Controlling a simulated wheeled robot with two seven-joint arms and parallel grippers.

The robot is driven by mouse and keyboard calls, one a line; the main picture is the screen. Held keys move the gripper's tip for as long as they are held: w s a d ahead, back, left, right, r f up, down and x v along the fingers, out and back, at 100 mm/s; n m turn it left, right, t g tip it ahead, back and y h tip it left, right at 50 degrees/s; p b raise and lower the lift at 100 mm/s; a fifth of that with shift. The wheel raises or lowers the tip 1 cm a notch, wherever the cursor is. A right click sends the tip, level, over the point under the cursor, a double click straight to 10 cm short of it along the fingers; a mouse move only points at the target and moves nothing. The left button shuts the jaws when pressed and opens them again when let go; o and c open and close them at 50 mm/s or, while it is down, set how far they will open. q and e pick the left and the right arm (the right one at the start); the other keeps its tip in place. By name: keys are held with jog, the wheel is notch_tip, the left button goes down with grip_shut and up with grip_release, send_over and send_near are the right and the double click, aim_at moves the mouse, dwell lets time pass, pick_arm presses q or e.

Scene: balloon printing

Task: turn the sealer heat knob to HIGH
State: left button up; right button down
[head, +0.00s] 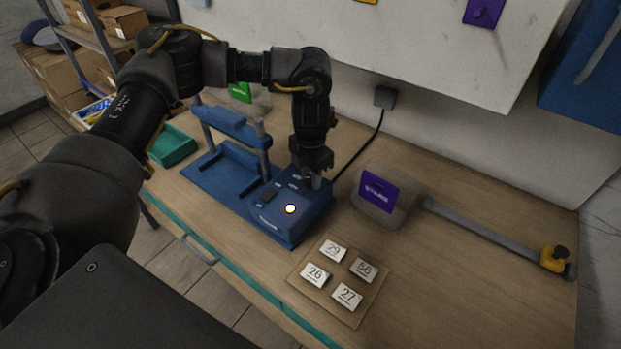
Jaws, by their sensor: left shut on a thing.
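The heat sealer is a blue machine (268,222) on the wooden bench, with a dark control, small white labels and a bright glowing light (290,209) on its top. My left gripper (313,180) points down at the back right part of the sealer's top. It is shut on the heat knob, which is mostly hidden by the fingers. The knob's setting cannot be read. My right gripper is not in view.
A board with several numbered white cards (355,312) lies in front of the sealer. A grey holder with a purple STARS label (378,193) stands to its right, beside a long grey bar (480,233). A green tray (172,146) is at left.

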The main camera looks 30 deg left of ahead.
pick_arm(q)
jog(key=m+b, duration=0.1)
jog(key=m, duration=0.4)
jog(key=shift+m, duration=0.3)
jog(key=m, duration=1)
jog(key=shift+w, duration=0.1)
jog(key=shift+m, duration=0.3)
jog(key=o, duration=1)
jog(key=shift+c, duration=0.2)
jog(key=shift+r+b, duration=0.1)
jog(key=shift+b, duration=0.2)
notch_tip(320, 180, up, 11)
jog(key=shift+f+b, duration=0.2)
jog(key=shift+b, duration=0.2)
